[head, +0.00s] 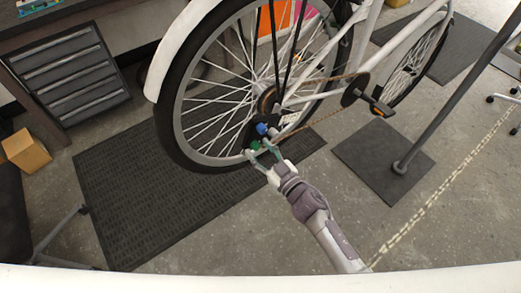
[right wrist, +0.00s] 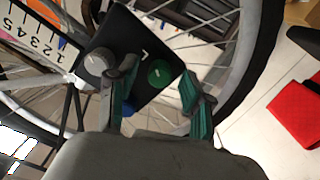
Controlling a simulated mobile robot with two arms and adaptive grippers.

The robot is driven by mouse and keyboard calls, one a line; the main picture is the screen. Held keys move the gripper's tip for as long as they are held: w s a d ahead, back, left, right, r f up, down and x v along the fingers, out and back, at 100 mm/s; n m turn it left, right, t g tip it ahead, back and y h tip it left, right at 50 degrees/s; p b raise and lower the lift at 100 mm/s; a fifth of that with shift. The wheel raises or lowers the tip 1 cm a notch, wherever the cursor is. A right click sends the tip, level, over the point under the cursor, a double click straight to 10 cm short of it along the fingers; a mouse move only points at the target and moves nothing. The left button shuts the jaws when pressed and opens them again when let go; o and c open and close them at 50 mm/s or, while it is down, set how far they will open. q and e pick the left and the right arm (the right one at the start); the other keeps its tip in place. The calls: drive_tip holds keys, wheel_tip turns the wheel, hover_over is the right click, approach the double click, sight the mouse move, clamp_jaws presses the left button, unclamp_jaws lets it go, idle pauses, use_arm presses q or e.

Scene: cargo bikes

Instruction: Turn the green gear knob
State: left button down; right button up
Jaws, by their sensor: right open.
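The green gear knob (right wrist: 160,73) is a round green disc on a dark plate (right wrist: 140,45) in the right wrist view. In the head view a bit of green (head: 255,146) shows at the rear wheel hub, mostly covered by my fingers. My right gripper (head: 263,150) is open, with its fingertips at the dark plate. In the right wrist view its teal-padded fingers (right wrist: 160,88) stand on either side of the green knob, with gaps to it. I cannot tell how far in front of the knob they are. My left gripper is not in view.
A blue knob (head: 262,128) sits just above my gripper, and a grey knob (right wrist: 97,62) is beside the left finger. The spoked rear wheel (head: 178,120) is close behind. A numbered scale (right wrist: 35,35) shows at upper left. A stand pole (head: 440,110) rises at right.

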clamp_jaws()
idle(0.3)
drive_tip(key=n+b, duration=0.1)
drive_tip(key=n, duration=0.4)
drive_tip(key=shift+f+n, duration=0.1)
drive_tip(key=shift+n, duration=0.2)
drive_tip(key=n+b, duration=0.1)
drive_tip(key=n, duration=0.5)
idle(0.6)
unclamp_jaws()
